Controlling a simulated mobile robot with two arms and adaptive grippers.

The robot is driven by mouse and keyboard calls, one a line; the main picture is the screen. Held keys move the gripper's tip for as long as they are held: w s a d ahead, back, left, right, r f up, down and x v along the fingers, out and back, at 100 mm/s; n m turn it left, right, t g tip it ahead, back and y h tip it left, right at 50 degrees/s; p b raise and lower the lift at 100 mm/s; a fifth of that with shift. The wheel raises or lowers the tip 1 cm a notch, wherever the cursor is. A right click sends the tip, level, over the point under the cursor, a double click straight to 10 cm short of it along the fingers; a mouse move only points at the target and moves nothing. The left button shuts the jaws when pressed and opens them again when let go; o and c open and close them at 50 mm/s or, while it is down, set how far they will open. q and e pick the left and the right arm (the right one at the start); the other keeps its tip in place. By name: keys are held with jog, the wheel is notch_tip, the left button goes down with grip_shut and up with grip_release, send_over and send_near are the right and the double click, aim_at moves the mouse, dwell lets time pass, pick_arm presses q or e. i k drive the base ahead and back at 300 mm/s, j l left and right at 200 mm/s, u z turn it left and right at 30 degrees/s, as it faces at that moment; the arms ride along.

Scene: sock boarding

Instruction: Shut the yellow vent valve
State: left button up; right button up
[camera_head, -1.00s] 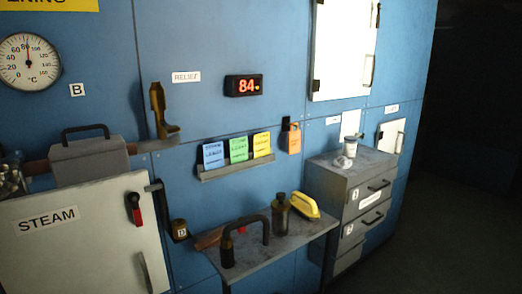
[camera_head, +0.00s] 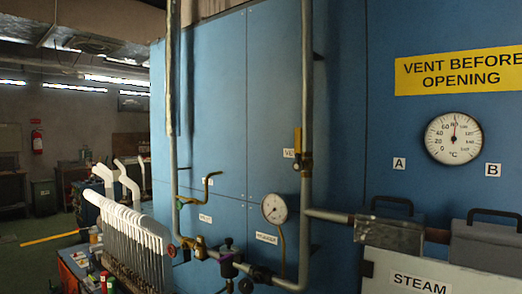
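A small yellow lever (camera_head: 298,140) stands upright beside a vertical grey pipe (camera_head: 307,90), at a brass valve body (camera_head: 306,162). The lever lies along the pipe. A white label (camera_head: 289,153) next to it is partly hidden and reads "VE" as far as I can make out. A yellow sign (camera_head: 460,70) reading "VENT BEFORE OPENING" is on the blue wall at upper right. Neither of my grippers is in view.
A round thermometer (camera_head: 453,138) and a steam door (camera_head: 410,278) are at right. White sock forms (camera_head: 130,235) stand at lower left. Open floor lies beyond.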

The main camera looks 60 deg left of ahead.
aim_at(298, 165)
jog(key=u, duration=1.6)
